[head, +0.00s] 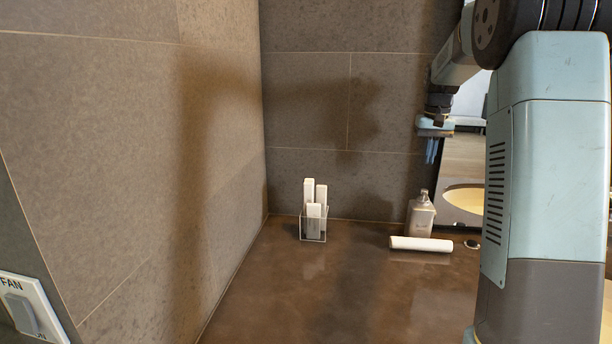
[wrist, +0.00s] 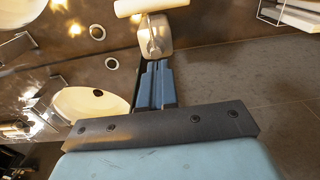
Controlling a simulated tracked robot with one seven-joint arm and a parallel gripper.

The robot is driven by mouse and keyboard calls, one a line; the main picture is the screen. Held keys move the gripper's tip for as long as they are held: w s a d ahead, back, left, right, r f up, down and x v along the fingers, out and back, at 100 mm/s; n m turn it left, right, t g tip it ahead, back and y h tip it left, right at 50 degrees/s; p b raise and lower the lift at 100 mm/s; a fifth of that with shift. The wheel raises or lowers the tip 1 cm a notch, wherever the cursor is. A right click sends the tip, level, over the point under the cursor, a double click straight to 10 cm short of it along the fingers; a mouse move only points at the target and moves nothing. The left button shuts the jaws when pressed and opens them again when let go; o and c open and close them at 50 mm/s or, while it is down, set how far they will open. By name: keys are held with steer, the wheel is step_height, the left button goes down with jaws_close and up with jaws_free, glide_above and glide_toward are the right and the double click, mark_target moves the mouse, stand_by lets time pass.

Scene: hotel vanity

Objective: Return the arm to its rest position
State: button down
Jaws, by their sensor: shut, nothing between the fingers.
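My gripper (head: 431,158) hangs in the upper right of the head view, pointing down, above the counter and near the back wall. Its blue fingers (wrist: 157,68) are together in the wrist view, with nothing between them. Part of my arm fills the right side of the head view and hides what is behind it. In the head view, the gripper appears above a pump bottle (head: 420,216), apart from it.
A white bar-shaped item (head: 421,244) lies in front of the bottle. A clear holder (head: 313,229) with upright white pieces stands near the corner. A mirror (head: 462,157) is at the back right. The brown counter (head: 310,290) is clear in front; a tiled wall (head: 130,150) bounds the left.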

steer(key=s+a+r+n+t, duration=0.1)
steer(key=s+a+r, duration=0.3)
steer(key=s, duration=0.5)
steer(key=s+a+r+t, duration=0.2)
steer(key=s+a, duration=0.3)
steer(key=s, duration=0.5)
steer(key=s+a+f+t, duration=0.1)
steer(key=s+a+f, duration=0.1)
steer(key=s, duration=0.7)
steer(key=s+a+f+n+t, duration=0.1)
steer(key=s+a+f, duration=0.2)
steer(key=s, duration=0.5)
steer(key=shift+s+a+f, duration=0.25)
steer(key=shift+s+f, duration=0.1)
steer(key=shift+f, duration=0.35)
